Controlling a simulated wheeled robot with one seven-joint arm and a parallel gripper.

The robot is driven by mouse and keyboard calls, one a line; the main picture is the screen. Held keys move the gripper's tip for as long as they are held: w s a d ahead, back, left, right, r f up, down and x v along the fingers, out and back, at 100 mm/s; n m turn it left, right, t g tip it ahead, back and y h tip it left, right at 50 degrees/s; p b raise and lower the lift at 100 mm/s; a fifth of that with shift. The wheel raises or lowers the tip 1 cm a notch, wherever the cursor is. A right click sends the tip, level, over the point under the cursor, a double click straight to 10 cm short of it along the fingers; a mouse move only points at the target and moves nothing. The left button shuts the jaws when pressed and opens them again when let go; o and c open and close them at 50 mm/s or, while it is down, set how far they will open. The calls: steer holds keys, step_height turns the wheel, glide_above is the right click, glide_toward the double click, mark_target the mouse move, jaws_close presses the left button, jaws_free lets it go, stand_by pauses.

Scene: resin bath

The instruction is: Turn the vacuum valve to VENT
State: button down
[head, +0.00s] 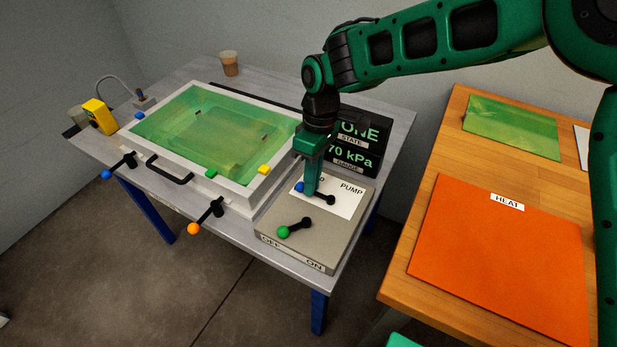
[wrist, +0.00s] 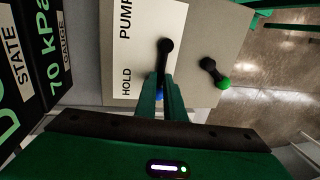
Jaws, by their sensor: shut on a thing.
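The vacuum valve is a black lever (head: 326,199) with a blue knob (head: 299,187), on the white label card (head: 340,207) of the grey control box. My gripper (head: 311,192) reaches down from above and is shut on the lever at its blue-knob end. In the wrist view the lever (wrist: 165,58) runs from its pivot down between the fingers (wrist: 160,96), with the blue knob partly hidden. HOLD and PUMP are readable there; no VENT label shows. The lever points away from PUMP, along the HOLD side.
A green-knobbed lever (head: 296,228) sits by OFF and ON at the box's front. Behind stand displays (head: 350,148), partly hidden, reading "ONE" and "70 kPa". Left is the bath (head: 264,192) with green film and orange- and blue-knobbed clamps. A wooden table (head: 432,165) stands right.

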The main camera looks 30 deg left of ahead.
steer(key=shift+w+r, duration=0.15)
steer(key=c, duration=1.8)
jaws_free()
steer(key=shift+c, duration=0.2)
step_height(320, 180, up, 10)
steer(key=w, duration=0.2)
steer(key=shift+r, duration=0.2)
